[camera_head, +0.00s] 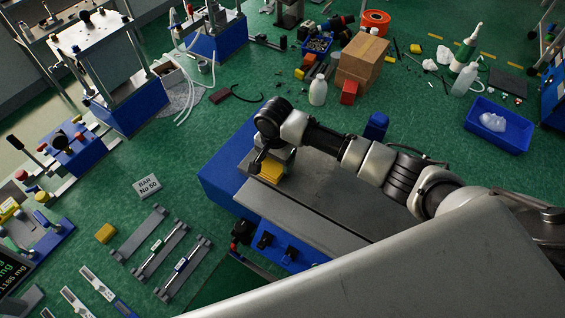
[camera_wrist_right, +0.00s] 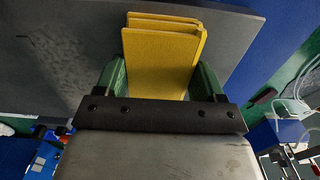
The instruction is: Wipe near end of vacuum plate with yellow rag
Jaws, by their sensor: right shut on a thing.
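The vacuum plate (camera_head: 310,205) is a flat grey slab on a blue machine body (camera_head: 222,180), in the middle of the head view. My right gripper (camera_head: 268,166) is over its far-left end, pointing down. It is shut on the folded yellow rag (camera_head: 271,173). In the right wrist view the rag (camera_wrist_right: 160,60) sits between the green fingers, close over or on the grey plate (camera_wrist_right: 75,60); contact is not clear. A darker mottled patch shows on the plate there. My left gripper is not in view.
A small yellow block (camera_head: 105,233) and a label block reading "BAR No 50" (camera_head: 146,186) lie left of the machine. Small black knobs (camera_head: 265,240) stand along its front. A cardboard box (camera_head: 362,60) and white bottle (camera_head: 318,90) stand behind. A blue tray (camera_head: 497,125) is at right.

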